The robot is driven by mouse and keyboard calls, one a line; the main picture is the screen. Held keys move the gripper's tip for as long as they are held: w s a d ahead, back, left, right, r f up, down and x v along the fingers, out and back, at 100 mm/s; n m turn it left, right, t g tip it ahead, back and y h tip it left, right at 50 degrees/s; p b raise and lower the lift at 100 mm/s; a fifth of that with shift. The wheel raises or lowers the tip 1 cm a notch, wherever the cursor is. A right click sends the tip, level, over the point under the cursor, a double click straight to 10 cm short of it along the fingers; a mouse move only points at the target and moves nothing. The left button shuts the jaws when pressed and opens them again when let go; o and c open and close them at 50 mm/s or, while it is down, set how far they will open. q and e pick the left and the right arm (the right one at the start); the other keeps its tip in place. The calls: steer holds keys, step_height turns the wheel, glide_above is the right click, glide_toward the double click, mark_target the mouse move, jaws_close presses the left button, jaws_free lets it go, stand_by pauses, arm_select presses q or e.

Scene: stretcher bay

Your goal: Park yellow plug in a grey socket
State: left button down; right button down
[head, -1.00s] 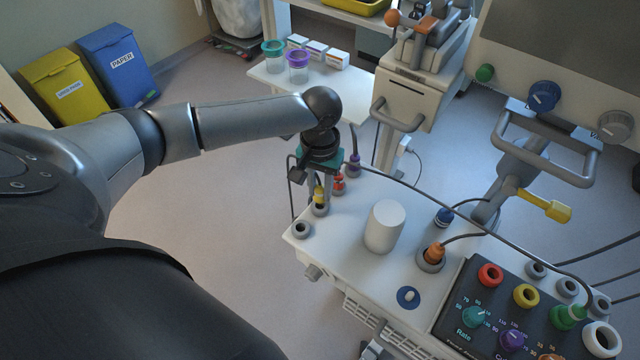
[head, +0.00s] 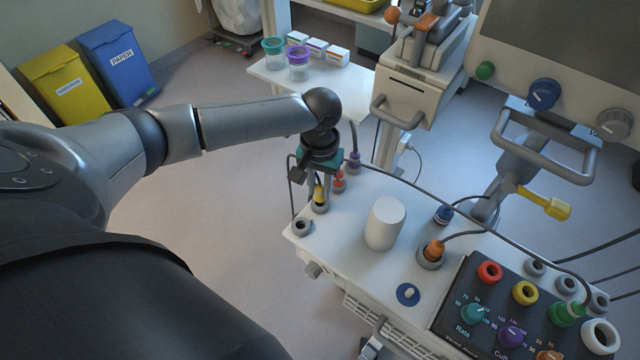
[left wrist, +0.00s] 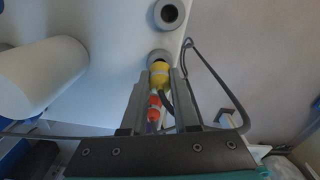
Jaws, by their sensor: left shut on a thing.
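The yellow plug (head: 319,194) stands at a grey socket (head: 320,208) near the left edge of the white machine top. It also shows in the left wrist view (left wrist: 160,73), with its tip at the grey socket ring (left wrist: 159,56); how deep it sits I cannot tell. My left gripper (head: 322,188) points down over it and is shut on it, with a finger on each side in the left wrist view. A dark cable runs from the plug. An empty grey socket (head: 302,227) is beside it, nearer the front corner. My right gripper is not in view.
A red plug (head: 338,181) and a purple plug (head: 354,160) stand close behind the gripper. A white cylinder (head: 385,223) is to the right, with an orange plug (head: 433,249) and a blue plug (head: 443,214) beyond. A panel of coloured sockets (head: 500,310) is at right.

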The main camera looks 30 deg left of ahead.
arm_select(q)
steer(key=shift+f, duration=0.95)
steer(key=c, duration=0.6)
jaws_free()
step_height(320, 180, up, 15)
steer(key=shift+r+p, duration=0.1)
steer(key=shift+p, duration=1.05)
